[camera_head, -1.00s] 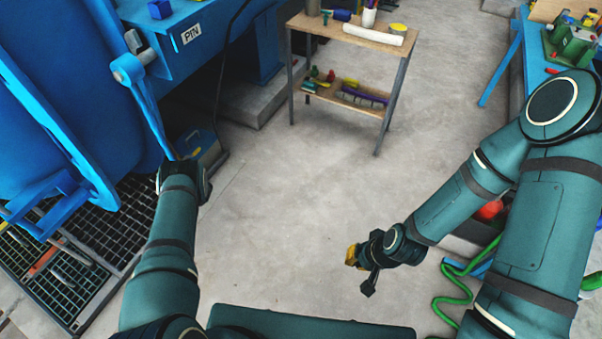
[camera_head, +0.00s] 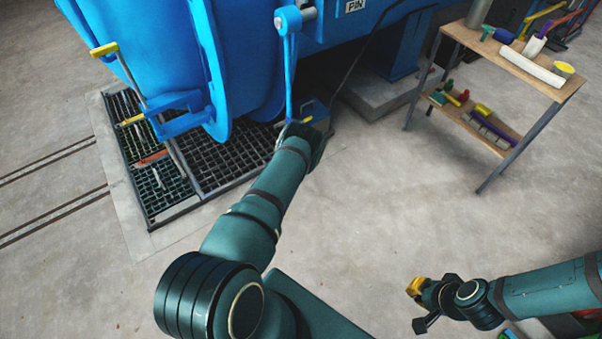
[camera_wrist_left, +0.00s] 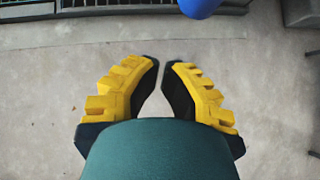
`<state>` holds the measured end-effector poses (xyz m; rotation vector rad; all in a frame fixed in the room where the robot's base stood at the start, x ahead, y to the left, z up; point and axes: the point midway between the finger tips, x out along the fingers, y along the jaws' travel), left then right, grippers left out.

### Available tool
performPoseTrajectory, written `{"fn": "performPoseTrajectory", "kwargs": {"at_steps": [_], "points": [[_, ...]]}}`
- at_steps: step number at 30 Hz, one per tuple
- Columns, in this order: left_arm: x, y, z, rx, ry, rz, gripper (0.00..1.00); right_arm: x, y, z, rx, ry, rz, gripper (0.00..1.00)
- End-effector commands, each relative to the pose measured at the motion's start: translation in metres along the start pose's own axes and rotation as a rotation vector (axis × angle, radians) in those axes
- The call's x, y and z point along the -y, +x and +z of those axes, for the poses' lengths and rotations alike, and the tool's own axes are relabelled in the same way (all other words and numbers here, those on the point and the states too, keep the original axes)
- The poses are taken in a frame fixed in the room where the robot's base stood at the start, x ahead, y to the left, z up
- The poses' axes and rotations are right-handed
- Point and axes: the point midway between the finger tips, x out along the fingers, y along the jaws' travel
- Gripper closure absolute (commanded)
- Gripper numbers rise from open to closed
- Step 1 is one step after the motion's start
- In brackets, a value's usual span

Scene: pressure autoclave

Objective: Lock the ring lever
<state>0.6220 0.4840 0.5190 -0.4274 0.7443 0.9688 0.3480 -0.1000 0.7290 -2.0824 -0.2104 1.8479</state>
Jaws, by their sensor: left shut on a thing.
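The blue ring lever (camera_head: 289,75) hangs down from a round pivot on the blue autoclave (camera_head: 250,50), beside the large round blue door (camera_head: 140,45). My left gripper (camera_head: 295,128) is at the lever's lower end and shut on it; the arm and wrist partly hide the grip. In the left wrist view, a rounded blue end, likely the lever's, shows at the top edge (camera_wrist_left: 200,6), beyond the yellow-padded fingers (camera_wrist_left: 166,64). My right gripper (camera_head: 417,305) is open and empty over the floor at lower right, far from the lever.
A floor grating (camera_head: 215,160) lies under the door. A yellow-handled bar (camera_head: 105,50) stands at the door's left. A two-shelf wooden cart (camera_head: 515,65) with tools and containers stands at right. The concrete floor between is clear.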

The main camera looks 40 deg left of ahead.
Motion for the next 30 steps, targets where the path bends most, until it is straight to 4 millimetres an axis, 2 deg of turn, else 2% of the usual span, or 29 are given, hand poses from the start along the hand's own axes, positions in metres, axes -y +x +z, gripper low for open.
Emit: {"fn": "performPoseTrajectory", "kwargs": {"at_steps": [1,6,12,18,30], "points": [[0.001,-0.014,0.001,-0.002,0.005,0.000,1.00,0.004,-0.012,0.000,0.003,0.002,0.000,1.00],[0.001,-0.048,-0.007,-0.005,0.006,0.000,1.00,0.013,-0.033,0.001,0.010,0.001,-0.001,1.00],[0.002,-0.080,-0.018,-0.007,0.005,-0.002,1.00,0.017,-0.045,-0.003,0.001,0.005,0.000,1.00],[0.003,-0.095,-0.024,-0.006,0.004,-0.001,1.00,0.018,-0.048,-0.006,-0.004,0.007,0.001,1.00],[0.002,-0.097,-0.026,-0.008,0.004,-0.001,1.00,0.018,-0.048,-0.006,-0.005,0.008,0.001,1.00]]}}
